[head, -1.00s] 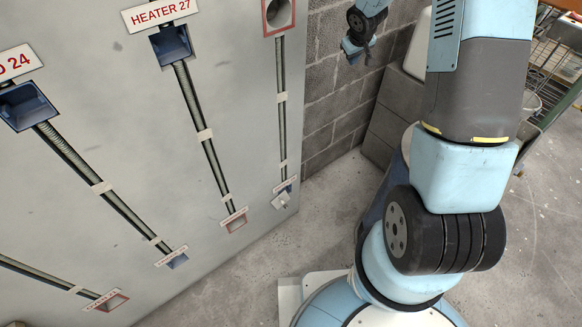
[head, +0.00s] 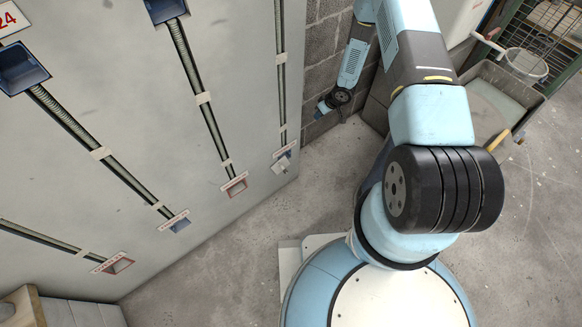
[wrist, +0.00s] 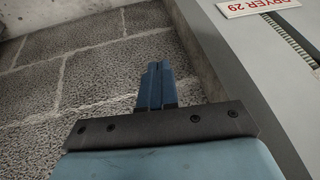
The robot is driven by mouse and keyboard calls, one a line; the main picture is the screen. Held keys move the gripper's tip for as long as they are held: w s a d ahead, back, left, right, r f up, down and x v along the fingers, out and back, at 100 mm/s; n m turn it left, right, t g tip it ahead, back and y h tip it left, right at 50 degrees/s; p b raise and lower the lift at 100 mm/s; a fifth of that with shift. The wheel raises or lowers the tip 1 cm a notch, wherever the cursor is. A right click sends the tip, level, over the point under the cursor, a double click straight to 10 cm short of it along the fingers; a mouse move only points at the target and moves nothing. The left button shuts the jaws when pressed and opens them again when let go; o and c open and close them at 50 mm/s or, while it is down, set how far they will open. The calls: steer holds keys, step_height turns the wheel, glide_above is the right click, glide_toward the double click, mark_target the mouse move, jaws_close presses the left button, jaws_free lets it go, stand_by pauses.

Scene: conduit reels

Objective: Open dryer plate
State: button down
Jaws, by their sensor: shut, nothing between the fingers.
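A sign reading DRYER 29 (wrist: 258,6) is on the grey panel at the upper right of the wrist view, beside a ribbed conduit (wrist: 292,38). No dryer plate can be made out there. In the head view, a small pale plate (head: 281,165) hangs tilted at the foot of the rightmost conduit; its sign (head: 285,150) is too small to read. My gripper (wrist: 157,75) is shut and empty, with its blue fingers together in front of block wall. In the head view my gripper (head: 322,107) is low by the wall, right of the panel edge and above that plate in the picture.
The grey panel (head: 120,120) carries more conduits, blue sockets (head: 20,68) and red-framed openings (head: 235,186). The block wall (head: 322,50) stands close behind my gripper. A grey cart (head: 490,105) is at the right.

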mark_target(282, 168)
steer(key=s+a+f+g+y, duration=0.2)
steer(key=s+a+f, duration=0.2)
steer(key=s+f, duration=0.75)
steer(key=a+x, duration=0.1)
steer(key=x, duration=1.3)
steer(key=shift+s+a+r, duration=0.25)
steer(key=shift+s+r, duration=0.2)
steer(key=shift+s, duration=0.2)
steer(key=shift+s+a+f, duration=0.35)
steer(key=shift+a+f, duration=0.2)
steer(key=shift+f, duration=0.05)
steer(key=shift+w+d, duration=0.1)
